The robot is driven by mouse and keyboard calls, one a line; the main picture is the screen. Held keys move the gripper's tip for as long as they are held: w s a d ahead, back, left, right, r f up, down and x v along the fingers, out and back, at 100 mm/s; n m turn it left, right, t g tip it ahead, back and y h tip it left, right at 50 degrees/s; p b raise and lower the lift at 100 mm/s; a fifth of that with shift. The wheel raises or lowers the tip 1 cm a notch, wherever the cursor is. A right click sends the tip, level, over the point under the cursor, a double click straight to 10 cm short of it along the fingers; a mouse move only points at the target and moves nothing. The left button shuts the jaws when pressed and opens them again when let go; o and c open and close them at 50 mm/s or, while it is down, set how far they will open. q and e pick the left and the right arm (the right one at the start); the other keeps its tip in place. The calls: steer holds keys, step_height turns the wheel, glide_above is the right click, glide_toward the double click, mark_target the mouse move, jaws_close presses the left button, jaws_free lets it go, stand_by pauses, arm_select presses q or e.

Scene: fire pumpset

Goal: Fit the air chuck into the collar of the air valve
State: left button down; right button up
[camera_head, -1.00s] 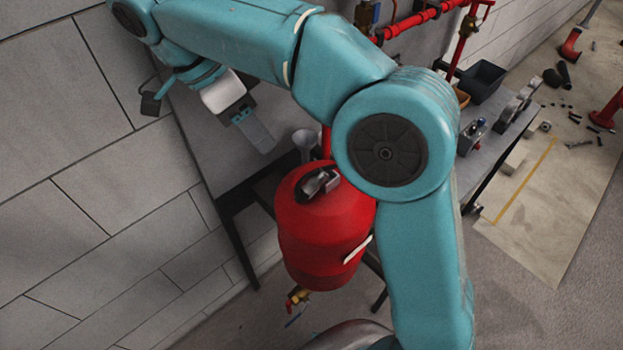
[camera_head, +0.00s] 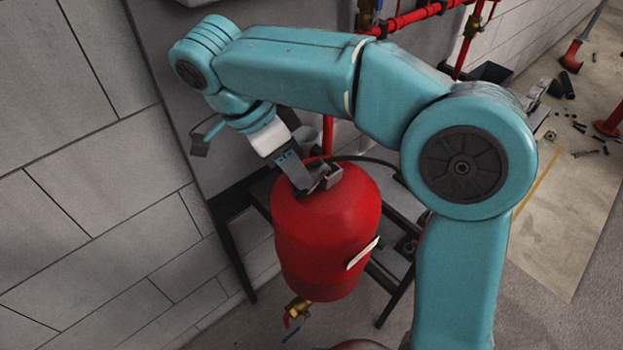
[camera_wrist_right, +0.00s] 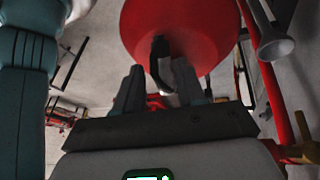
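The red tank (camera_head: 325,240) stands at the middle of the head view. A small dark grey metal piece (camera_head: 328,176) is on its top; I cannot tell if it is the air chuck or a fitting. A black hose (camera_head: 372,161) runs right from behind it. My right gripper (camera_head: 303,178) reaches down onto the tank top, close to the metal piece. In the right wrist view its fingers (camera_wrist_right: 160,85) stand apart, with a dark curved piece (camera_wrist_right: 157,66) between them. I cannot make out the air valve's collar. My left gripper is out of view.
A brass valve (camera_head: 296,308) with a red handle hangs under the tank. A block wall (camera_head: 90,240) is at the left. A grey funnel (camera_wrist_right: 275,45) shows near the tank. Red pipes (camera_head: 420,17) run behind my right arm.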

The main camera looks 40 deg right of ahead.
mark_target(318, 173)
steer(key=x, duration=0.3)
steer(key=shift+d+f, duration=0.3)
jaws_close()
